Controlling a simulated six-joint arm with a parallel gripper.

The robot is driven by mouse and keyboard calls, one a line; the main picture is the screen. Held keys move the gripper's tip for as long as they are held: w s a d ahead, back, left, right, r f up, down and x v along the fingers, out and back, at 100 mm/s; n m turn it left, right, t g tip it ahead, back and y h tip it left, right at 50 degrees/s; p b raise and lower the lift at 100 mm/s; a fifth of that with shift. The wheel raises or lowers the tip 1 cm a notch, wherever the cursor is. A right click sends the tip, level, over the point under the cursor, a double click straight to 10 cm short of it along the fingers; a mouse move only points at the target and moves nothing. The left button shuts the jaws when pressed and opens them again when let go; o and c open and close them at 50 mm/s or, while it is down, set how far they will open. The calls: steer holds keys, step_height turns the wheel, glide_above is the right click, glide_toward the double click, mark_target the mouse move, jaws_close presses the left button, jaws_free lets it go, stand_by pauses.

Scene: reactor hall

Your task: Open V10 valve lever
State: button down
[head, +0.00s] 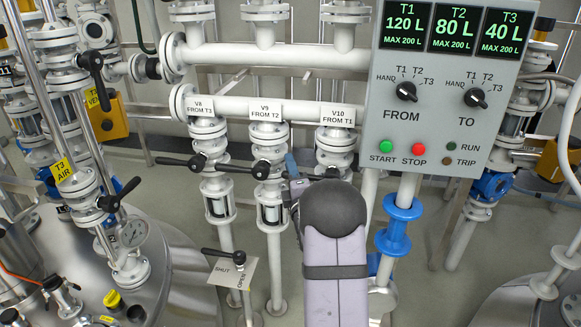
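The V10 valve (334,158) is on the right-hand white vertical pipe below the horizontal header, under the label "V10 FROM T1" (338,115). A short stretch of its black lever (320,177) shows just below the valve's flanges. The lever's left end runs toward my gripper (292,172). My gripper is left of the V10 valve, close to its lever, and is mostly hidden behind my own grey and lilac arm. I cannot tell whether the fingers touch the lever or are open or shut. The lower part of the V10 valve is also hidden by my arm.
Left of V10 stand the V9 valve (267,170) and V8 valve (213,160), their black levers pointing left. A control panel (446,120) hangs at the upper right. A SHUT/OPEN plate (232,271) with a small lever stands below.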

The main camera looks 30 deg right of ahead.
steer(key=shift+f, duration=0.2)
steer(key=s+d+f+n+g+b, duration=0.2)
steer(key=f+n+b, duration=0.3)
steer(key=n+b, duration=0.1)
steer(key=s+d+f+n+g+y+b, duration=0.1)
steer(key=s+d+f+n+g+b, duration=0.2)
steer(key=f+n+b, duration=0.2)
steer(key=shift+f+n+b, duration=0.4)
steer(key=shift+f+b, duration=0.4)
steer(key=shift+b, duration=0.3)
steer(key=shift+s, duration=0.1)
steer(key=c, duration=1.6)
jaws_free()
steer(key=shift+r, duration=0.1)
steer(key=shift+c, duration=0.2)
steer(key=shift+r, duration=0.1)
steer(key=v, duration=0.7)
steer(key=shift+p, duration=0.35)
